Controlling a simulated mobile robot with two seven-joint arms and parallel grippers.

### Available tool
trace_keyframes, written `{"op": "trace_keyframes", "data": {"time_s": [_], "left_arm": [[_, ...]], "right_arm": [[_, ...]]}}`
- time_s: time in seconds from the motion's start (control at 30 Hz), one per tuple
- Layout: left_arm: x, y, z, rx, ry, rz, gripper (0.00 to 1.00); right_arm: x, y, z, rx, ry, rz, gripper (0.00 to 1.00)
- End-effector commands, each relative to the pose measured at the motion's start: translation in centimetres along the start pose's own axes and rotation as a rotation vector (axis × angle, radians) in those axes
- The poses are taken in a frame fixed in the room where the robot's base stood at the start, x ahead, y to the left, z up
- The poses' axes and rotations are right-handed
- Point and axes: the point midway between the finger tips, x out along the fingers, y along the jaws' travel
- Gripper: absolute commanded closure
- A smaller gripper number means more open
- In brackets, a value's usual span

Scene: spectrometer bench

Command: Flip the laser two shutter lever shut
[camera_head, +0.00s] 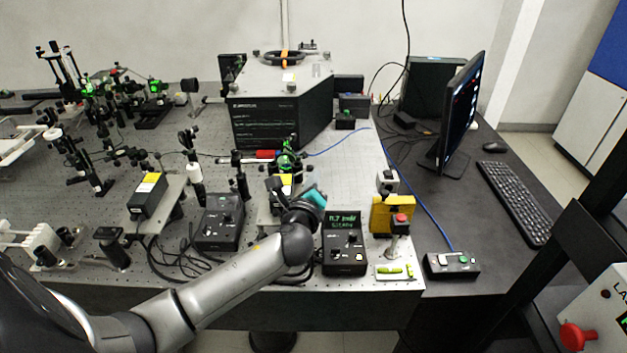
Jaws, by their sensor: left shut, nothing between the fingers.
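My left arm reaches in from the lower left, and its left gripper (280,208) is at the front middle of the optical bench. It is shut with nothing in it. Behind the gripper is a black laser box with a yellow label (286,180), mostly hidden by my wrist and by mounts. A similar black laser box with a yellow label (148,195) stands to the left on a raised plate. I cannot make out the shutter lever or its position. I cannot tell whether the gripper touches anything. My right gripper is not in view.
A black control box (220,222) stands left of my gripper, and a meter with a green display (343,243) stands right. A large dark spectrometer (280,105) is behind. Cables lie near the front edge.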

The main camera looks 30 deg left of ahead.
Motion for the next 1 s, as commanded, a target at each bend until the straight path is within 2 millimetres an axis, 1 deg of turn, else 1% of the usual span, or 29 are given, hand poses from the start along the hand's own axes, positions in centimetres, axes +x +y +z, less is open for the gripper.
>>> {"op": "trace_keyframes", "data": {"time_s": [0.17,0.37,0.7,1.0], "left_arm": [[-0.1,-0.1,0.5,-0.089,-0.001,-0.019,1.0],[-0.3,-0.1,1.4,-0.253,-0.002,-0.056,1.0],[-0.7,0.1,3.0,-0.565,-0.002,-0.129,1.0],[-1.0,0.5,4.2,-0.782,-0.002,-0.179,1.0]], "right_arm": [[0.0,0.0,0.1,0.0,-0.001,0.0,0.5],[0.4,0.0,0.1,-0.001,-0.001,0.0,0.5],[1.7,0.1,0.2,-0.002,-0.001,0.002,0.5],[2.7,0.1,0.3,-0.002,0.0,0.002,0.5]]}}
